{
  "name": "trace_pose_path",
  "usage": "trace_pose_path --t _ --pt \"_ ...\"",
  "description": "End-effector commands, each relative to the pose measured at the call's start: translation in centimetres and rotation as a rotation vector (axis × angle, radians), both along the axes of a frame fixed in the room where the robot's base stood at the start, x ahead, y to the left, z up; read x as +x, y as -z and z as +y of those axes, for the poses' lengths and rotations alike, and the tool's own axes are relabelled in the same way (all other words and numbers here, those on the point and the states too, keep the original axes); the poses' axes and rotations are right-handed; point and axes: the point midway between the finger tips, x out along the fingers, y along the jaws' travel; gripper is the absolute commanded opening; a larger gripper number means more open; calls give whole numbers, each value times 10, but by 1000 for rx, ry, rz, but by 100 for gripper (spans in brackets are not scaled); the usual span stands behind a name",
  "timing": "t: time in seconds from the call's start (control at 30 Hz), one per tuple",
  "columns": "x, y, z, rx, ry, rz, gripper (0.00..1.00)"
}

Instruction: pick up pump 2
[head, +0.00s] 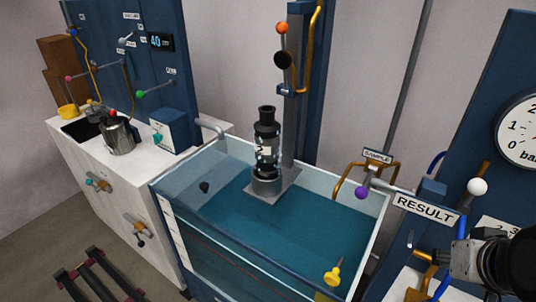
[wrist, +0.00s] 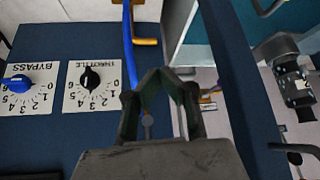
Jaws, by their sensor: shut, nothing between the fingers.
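Pump 2 (head: 266,148) is a black cylinder with a pale label marked 2. In the head view it stands upright on a grey base plate (head: 283,188) at the back of the water tank. What seems to be the same pump (wrist: 293,88) shows at the right edge of the wrist view. My gripper (wrist: 167,74) is shut and empty in the wrist view, in front of a blue panel and well apart from the pump. In the head view my arm's end is at the lower right, and its fingertips are hard to make out.
The glass-walled tank (head: 372,225) holds water and a yellow funnel-like thing (head: 333,275). A blue column with orange pipe (head: 305,60) rises behind the pump. Knobs (wrist: 90,78) are on the panel.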

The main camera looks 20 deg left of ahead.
Motion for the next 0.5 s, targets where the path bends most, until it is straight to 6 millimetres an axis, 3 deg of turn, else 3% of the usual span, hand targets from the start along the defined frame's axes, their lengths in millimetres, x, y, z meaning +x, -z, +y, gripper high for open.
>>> trace_pose_path --t 0.13,0.5 --pt "0 0 0 0 0 0 3" --pt "0 0 0 0 0 0 52"
